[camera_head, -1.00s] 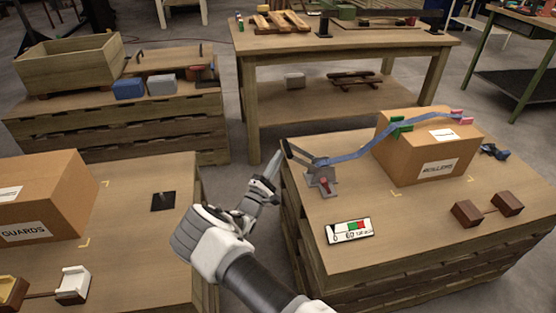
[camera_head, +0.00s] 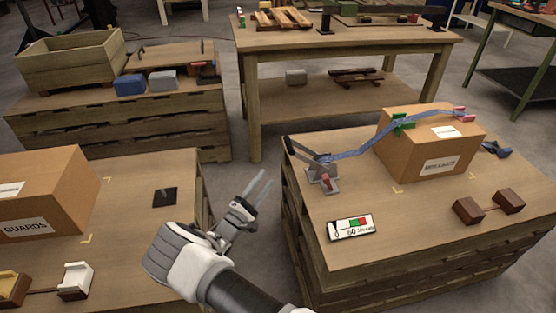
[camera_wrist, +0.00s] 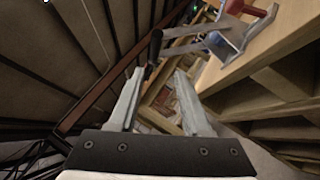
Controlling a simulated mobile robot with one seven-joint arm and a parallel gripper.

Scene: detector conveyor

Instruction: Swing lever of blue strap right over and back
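The blue strap (camera_head: 350,153) runs from a grey metal ratchet (camera_head: 324,178) up over the rollers box (camera_head: 420,158) on the right pallet table. The ratchet's lever (camera_head: 300,151) points up and left, its dark end over the table's left edge. A red piece (camera_head: 325,180) sits on the ratchet's front. My gripper (camera_head: 264,186) is in the gap between the two pallet tables, left of the ratchet and apart from it. In the wrist view, the fingers (camera_wrist: 158,76) are spread and empty. The lever's black handle (camera_wrist: 155,46) shows beyond them, with the ratchet (camera_wrist: 232,38) at upper right.
A gauge card (camera_head: 350,228) lies in front of the ratchet. Green clips (camera_head: 401,122) sit on the box edge. Brown blocks (camera_head: 468,211) lie at right. The left pallet table holds the guards box (camera_head: 45,205). Clear floor shows between the tables.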

